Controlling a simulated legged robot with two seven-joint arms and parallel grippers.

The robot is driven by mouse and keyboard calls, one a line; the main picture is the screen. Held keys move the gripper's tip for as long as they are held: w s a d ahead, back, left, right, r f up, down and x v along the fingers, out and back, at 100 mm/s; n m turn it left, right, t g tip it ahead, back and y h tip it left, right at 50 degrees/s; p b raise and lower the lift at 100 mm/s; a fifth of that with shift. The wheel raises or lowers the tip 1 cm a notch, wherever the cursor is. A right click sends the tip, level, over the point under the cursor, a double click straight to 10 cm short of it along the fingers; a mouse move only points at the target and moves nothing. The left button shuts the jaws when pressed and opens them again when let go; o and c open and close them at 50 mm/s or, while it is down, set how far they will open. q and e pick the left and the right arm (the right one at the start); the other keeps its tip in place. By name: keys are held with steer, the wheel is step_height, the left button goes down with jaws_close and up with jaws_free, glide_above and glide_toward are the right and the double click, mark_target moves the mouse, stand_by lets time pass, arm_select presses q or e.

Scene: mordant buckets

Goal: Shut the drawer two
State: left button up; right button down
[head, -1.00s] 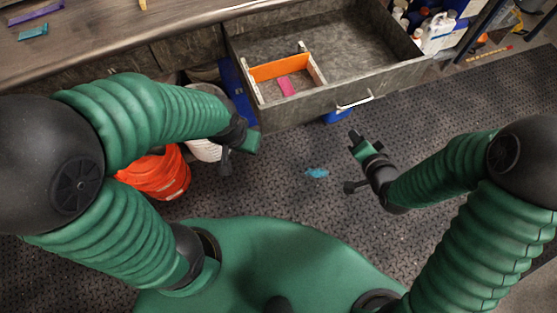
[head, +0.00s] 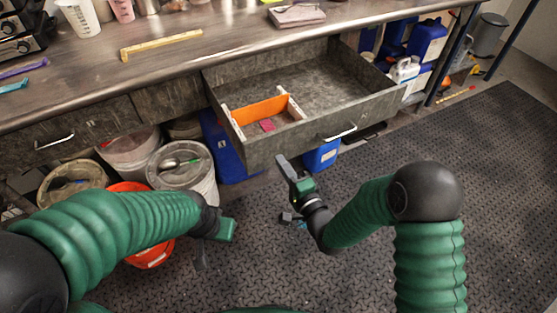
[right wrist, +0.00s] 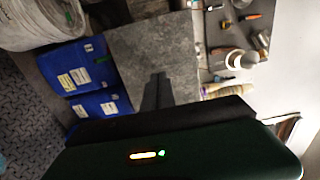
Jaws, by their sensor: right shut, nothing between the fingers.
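The open drawer (head: 262,148) is grey and pulled far out from under the worktop. It has a pale bar handle (head: 340,133) on its front. My right gripper (head: 286,170) is shut and empty, with its tips close to the lower part of the drawer front, left of the handle. In the right wrist view the shut fingers (right wrist: 157,90) point at a grey panel (right wrist: 160,50); I cannot tell if they touch it. My left gripper (head: 228,230) hangs low over the floor, away from the drawer, and its jaws are unclear.
Inside the drawer are an orange divider (head: 262,110) and a small pink item (head: 267,125). A shut drawer (head: 55,145) is at the left. Buckets (head: 185,170) and blue containers (head: 322,155) stand beneath. The worktop (head: 150,65) holds a yellow bar (head: 160,45). Floor at right is clear.

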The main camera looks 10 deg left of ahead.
steer(key=shift+x, duration=1.05)
steer(key=shift+w+a, duration=0.15)
steer(key=shift+w, duration=0.05)
